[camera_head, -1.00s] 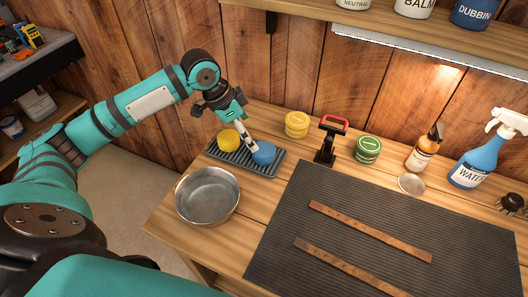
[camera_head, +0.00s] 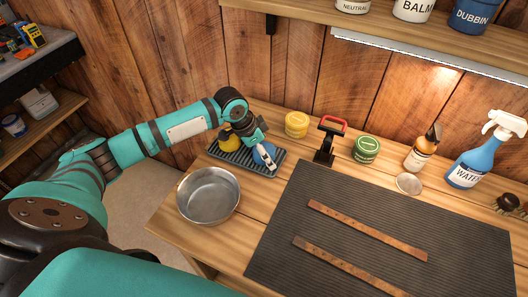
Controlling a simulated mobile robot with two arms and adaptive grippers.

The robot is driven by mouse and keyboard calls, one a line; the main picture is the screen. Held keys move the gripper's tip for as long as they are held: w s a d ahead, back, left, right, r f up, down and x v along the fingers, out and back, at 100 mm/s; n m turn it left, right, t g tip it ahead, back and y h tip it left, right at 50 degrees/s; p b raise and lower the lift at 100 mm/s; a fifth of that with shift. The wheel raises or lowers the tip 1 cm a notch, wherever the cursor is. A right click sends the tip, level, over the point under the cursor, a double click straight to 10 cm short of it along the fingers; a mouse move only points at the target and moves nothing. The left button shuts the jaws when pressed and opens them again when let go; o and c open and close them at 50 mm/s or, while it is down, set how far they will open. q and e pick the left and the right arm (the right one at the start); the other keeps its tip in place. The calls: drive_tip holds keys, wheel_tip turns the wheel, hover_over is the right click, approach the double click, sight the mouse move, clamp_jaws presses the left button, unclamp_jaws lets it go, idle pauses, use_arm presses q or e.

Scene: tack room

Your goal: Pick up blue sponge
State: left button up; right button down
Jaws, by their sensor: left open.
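The blue sponge (camera_head: 258,163) is round and sits at the right end of a dark ribbed tray (camera_head: 226,158) in the head view. My left gripper (camera_head: 265,160) is open, with its fingertips right at the sponge and covering part of it. I cannot tell whether the fingers touch it. A yellow sponge (camera_head: 225,138) sits at the tray's left end, partly hidden behind my wrist. My right gripper is out of view.
A metal bowl (camera_head: 208,196) stands just in front of the tray. Yellow (camera_head: 296,124) and green (camera_head: 366,149) tins and a red-handled tool (camera_head: 328,139) stand to the right. A dark ribbed mat (camera_head: 375,225) with two leather strips covers the bench's right side.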

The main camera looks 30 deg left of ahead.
use_arm(q)
drive_tip(key=shift+c, duration=0.3)
drive_tip(key=c, duration=1)
drive_tip(key=shift+r, duration=0.1)
